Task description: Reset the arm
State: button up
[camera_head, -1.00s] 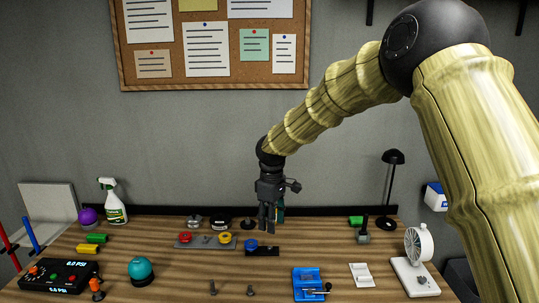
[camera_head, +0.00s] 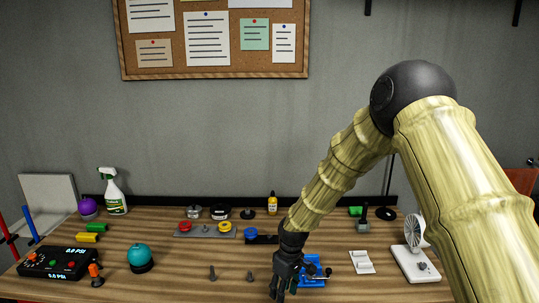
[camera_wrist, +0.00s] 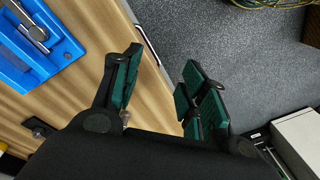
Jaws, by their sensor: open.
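My gripper (camera_head: 283,289) hangs at the end of my arm over the front edge of the wooden workbench (camera_head: 190,280), just left of a blue device with a lever (camera_head: 313,277). In the wrist view its green-padded fingers (camera_wrist: 158,78) are apart with nothing between them. The bench edge and grey floor show beyond the fingers. The blue device (camera_wrist: 28,45) also shows at the upper left there, apart from the fingers. My arm hides part of the bench and the lamp.
Two small grey bolt-like pieces (camera_head: 212,273) stand left of my gripper. A teal ball (camera_head: 139,255) and a pressure box (camera_head: 58,262) are farther left. A yellow bottle (camera_head: 272,204) is at the back.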

jog(key=s+d+f+m+b, duration=0.2)
jog(key=s+d+f+b, duration=0.2)
jog(key=s+f, duration=0.8)
jog(key=s+d+f+m+b, duration=0.35)
jog(key=s+f, duration=0.45)
jog(key=f, duration=0.8)
jog(key=s+d+f+m+b, duration=0.2)
jog(key=s+d+f+b, duration=0.2)
jog(key=s, duration=0.7)
jog(key=s+d+f+m+h+b, duration=0.1)
jog(key=s+d+f+b, duration=0.3)
jog(key=s, duration=0.8)
notch_tip(320, 180, down, 3)
jog(key=d+m, duration=0.1)
jog(key=d, duration=0.1)
jog(key=shift+s+d, duration=0.3)
jog(key=shift+d, duration=0.1)
